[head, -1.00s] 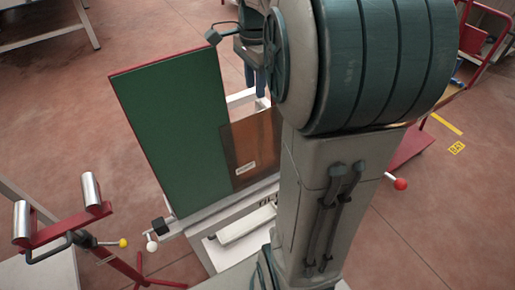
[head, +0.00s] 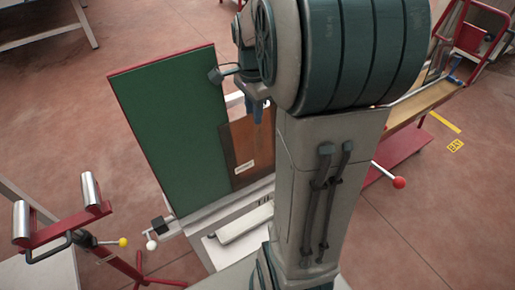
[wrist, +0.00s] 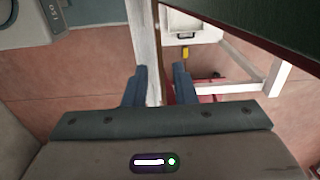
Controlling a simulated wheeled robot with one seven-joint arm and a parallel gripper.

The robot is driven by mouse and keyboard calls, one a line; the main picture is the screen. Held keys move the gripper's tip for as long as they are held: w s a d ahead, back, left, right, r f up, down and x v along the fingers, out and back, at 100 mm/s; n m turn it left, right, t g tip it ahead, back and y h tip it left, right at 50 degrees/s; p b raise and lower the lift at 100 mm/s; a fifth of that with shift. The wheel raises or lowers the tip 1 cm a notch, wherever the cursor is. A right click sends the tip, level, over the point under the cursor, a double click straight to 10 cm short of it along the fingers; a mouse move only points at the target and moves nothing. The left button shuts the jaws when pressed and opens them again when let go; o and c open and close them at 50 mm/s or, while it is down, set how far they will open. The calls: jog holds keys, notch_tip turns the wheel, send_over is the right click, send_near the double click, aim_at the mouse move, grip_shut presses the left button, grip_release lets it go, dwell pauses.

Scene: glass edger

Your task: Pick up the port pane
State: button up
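A brown, see-through pane (head: 240,150) with a small white label stands beside the large green board in the head view; it is likely the port pane. My arm hides its right side. The blue fingers of my gripper (head: 257,110) show just above its top edge, partly hidden by the arm. In the wrist view my gripper (wrist: 160,88) is open. A thin brownish upright edge (wrist: 164,50) and a white bar (wrist: 146,45) show between and beyond its fingers. The edge may be the pane seen end-on. I cannot tell whether anything touches the fingers.
The green board (head: 170,120) with a red edge stands close on the left; its dark edge (wrist: 260,30) crosses the wrist view. A roller stand (head: 75,225) is at lower left. A red cart (head: 405,150) is at right.

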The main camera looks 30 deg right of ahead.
grip_shut()
jog(key=shift+r, duration=0.1)
dwell(1.1)
